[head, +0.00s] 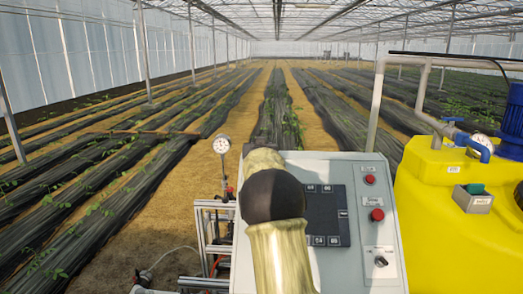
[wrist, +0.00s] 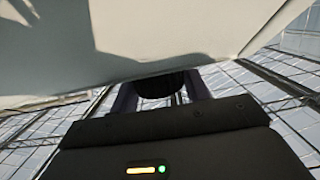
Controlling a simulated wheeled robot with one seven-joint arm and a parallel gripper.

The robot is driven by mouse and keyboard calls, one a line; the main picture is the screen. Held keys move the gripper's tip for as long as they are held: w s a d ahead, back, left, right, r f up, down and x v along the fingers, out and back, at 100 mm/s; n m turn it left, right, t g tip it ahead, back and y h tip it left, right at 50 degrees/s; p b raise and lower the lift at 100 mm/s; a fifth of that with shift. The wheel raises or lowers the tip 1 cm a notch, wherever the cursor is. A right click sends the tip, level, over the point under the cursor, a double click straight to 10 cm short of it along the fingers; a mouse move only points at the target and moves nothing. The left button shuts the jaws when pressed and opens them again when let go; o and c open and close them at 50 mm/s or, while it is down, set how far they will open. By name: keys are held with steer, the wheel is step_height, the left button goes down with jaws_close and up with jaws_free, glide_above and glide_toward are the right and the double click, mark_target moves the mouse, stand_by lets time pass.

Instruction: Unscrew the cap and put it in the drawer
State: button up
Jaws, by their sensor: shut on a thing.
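My gripper (wrist: 160,78) shows in the wrist view, its two dark fingers on either side of a dark round thing that looks like the cap (wrist: 158,88). It is shut on this thing. A large pale surface (wrist: 170,35) fills the top of the wrist view just beyond the fingers and hides their tips in part. Whether the cap still sits on its thread cannot be seen. In the head view my arm rises in front of the panel, and my gripper and the cap are hidden. No drawer can be made out in either view.
A grey control panel (head: 345,265) with red buttons and a black knob (head: 381,261) stands ahead. A yellow tank (head: 440,225) with a blue motor is at right. A pressure gauge (head: 222,145) and metal frame stand at left. Crop rows lie behind.

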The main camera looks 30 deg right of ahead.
steer(key=shift+f+n+t+y+b, duration=0.15)
steer(key=shift+n+t+y+b, duration=1)
steer(key=shift+b, duration=4.45)
steer(key=shift+n+g+y, duration=0.25)
steer(key=shift+y, duration=0.4)
steer(key=shift+b, duration=0.45)
steer(key=shift+f+n+y+b, duration=0.1)
steer(key=shift+n+y+b, duration=0.5)
steer(key=shift+y+b, duration=0.2)
